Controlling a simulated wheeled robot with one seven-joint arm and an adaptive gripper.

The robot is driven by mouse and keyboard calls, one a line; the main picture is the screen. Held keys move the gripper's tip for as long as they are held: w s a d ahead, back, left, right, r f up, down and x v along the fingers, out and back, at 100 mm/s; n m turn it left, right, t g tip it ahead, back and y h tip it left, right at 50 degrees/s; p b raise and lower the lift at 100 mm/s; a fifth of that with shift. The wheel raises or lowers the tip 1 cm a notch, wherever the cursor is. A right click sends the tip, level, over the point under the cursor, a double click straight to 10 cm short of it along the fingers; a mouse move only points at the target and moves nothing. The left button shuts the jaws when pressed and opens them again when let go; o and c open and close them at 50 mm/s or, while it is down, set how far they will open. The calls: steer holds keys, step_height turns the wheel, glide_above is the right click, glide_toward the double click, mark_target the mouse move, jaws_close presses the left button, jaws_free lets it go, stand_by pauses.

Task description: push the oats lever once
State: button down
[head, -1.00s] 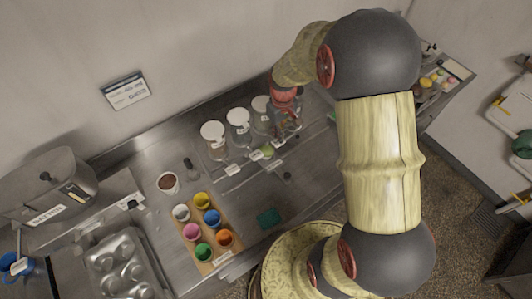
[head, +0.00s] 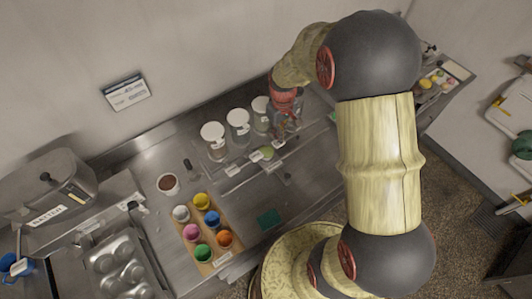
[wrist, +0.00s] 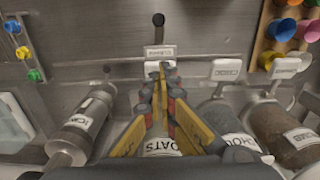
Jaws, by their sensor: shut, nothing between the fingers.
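The oats dispenser (wrist: 163,148), labelled OATS, lies behind my fingers in the wrist view and is partly hidden by them. A white lever plate (wrist: 158,70) stands in line with it, below a small label on the metal. My gripper (wrist: 162,70) is shut and empty, its yellow-sided fingers meeting at this plate. The fingertips overlap the plate in the picture; I cannot tell whether they press on it. In the head view, my gripper (head: 287,132) is beside the row of jars, and the oats jar is hidden behind it.
Neighbouring white levers (wrist: 226,70) and (wrist: 285,68) belong to other dispensers close on the right.

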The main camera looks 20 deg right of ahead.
steer(key=shift+f, duration=0.2)
steer(key=shift+f+b, duration=1.35)
steer(key=shift+f, duration=0.45)
steer(key=shift+r, duration=0.1)
steer(key=shift+r+p, duration=1.2)
steer(key=shift+r, duration=0.7)
step_height(320, 180, up, 6)
steer(key=p, duration=0.3)
